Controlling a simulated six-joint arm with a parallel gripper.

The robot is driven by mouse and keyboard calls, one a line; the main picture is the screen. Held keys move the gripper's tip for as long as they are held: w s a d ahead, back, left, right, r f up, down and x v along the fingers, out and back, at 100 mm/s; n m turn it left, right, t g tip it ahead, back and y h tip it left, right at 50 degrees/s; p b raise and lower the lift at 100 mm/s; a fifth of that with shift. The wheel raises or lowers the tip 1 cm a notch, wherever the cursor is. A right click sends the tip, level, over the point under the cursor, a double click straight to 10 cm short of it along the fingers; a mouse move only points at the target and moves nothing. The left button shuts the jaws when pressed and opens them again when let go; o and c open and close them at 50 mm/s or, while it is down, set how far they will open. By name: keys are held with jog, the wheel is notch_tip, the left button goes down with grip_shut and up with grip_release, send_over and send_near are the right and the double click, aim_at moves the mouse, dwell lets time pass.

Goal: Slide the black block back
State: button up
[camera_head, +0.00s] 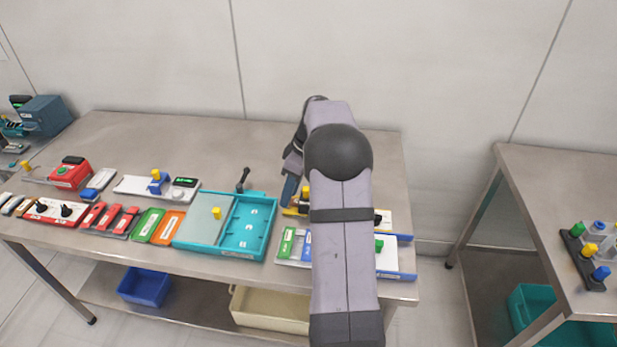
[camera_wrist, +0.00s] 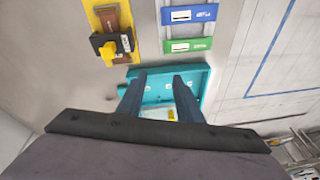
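The black block (camera_wrist: 103,41) with a yellow knob (camera_wrist: 108,53) sits on a yellow base with a brown track (camera_wrist: 107,17), at the upper left of the wrist view. In the head view the yellow knob (camera_head: 305,191) shows just left of my arm; the block itself is mostly hidden there. My gripper (camera_wrist: 159,75) is open, its two dark fingers apart with nothing held between them. The fingertips are below and to the right of the block in the wrist view, apart from it, and appear over the teal tray (camera_wrist: 207,82).
Beside the yellow base is a panel with a blue slider (camera_wrist: 188,14) and a green slider (camera_wrist: 189,45). The teal tray (camera_head: 235,252) has a grey lid (camera_head: 200,217). Several other fixtures line the table's left side. The back of the table (camera_head: 200,135) is clear.

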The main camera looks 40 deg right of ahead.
jog(key=w+d+r+n+t+p, duration=0.1)
jog(key=d+r+n+p, duration=0.15)
jog(key=d, duration=0.75)
jog(key=shift+y, duration=0.3)
jog(key=shift+d+p+x, duration=0.15)
jog(key=shift+p+x, duration=0.6)
jog(key=shift+x, duration=1.25)
jog(key=shift+d+p+x, duration=0.15)
jog(key=shift+p+x, duration=0.6)
jog(key=shift+x, duration=1.25)
jog(key=shift+w, duration=0.1)
grip_shut()
